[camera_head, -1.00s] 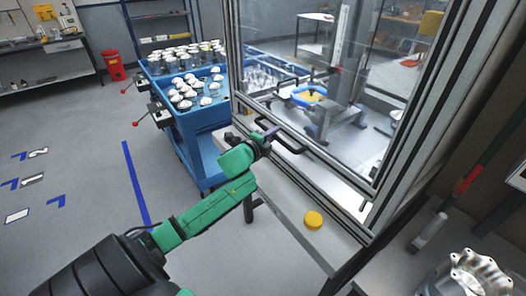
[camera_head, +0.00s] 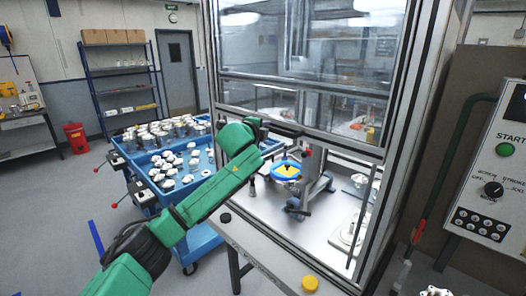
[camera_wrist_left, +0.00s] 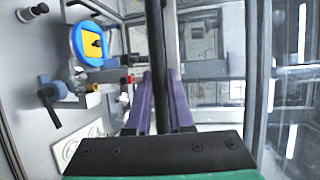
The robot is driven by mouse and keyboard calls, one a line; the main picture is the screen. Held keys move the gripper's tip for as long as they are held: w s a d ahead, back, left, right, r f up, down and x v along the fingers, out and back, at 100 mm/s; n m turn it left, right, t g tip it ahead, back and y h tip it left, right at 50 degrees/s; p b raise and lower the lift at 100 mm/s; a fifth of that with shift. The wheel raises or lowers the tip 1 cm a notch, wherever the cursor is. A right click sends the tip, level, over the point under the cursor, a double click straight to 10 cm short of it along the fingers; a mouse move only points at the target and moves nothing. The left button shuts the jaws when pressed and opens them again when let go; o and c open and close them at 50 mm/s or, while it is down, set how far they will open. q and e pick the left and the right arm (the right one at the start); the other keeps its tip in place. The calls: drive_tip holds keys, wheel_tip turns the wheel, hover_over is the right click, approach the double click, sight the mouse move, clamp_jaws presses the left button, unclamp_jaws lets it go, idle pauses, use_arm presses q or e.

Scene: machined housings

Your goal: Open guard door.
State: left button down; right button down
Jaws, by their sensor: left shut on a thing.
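The guard door (camera_head: 340,112) is a clear panel in a metal frame on the front of the machine enclosure. It stands raised, with an open gap below its lower rail. A dark bar handle (camera_head: 285,130) runs along the lower part of the door. My left gripper (camera_head: 262,128) is at the handle in the head view, partly hidden by its own green wrist. In the left wrist view its purple fingers (camera_wrist_left: 162,108) are shut around the dark handle bar (camera_wrist_left: 155,45). My right gripper is in neither view.
Inside the enclosure stands a fixture with a blue and yellow round part (camera_head: 287,170). A blue cart (camera_head: 190,232) with metal parts stands at left. A yellow button (camera_head: 310,284) sits on the front ledge. A control panel (camera_head: 495,180) is at right.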

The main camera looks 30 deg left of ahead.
use_arm(q)
wheel_tip(320, 180, up, 5)
drive_tip(key=shift+r, duration=0.8)
drive_tip(key=c, duration=0.8)
unclamp_jaws()
drive_tip(key=shift+f, duration=0.1)
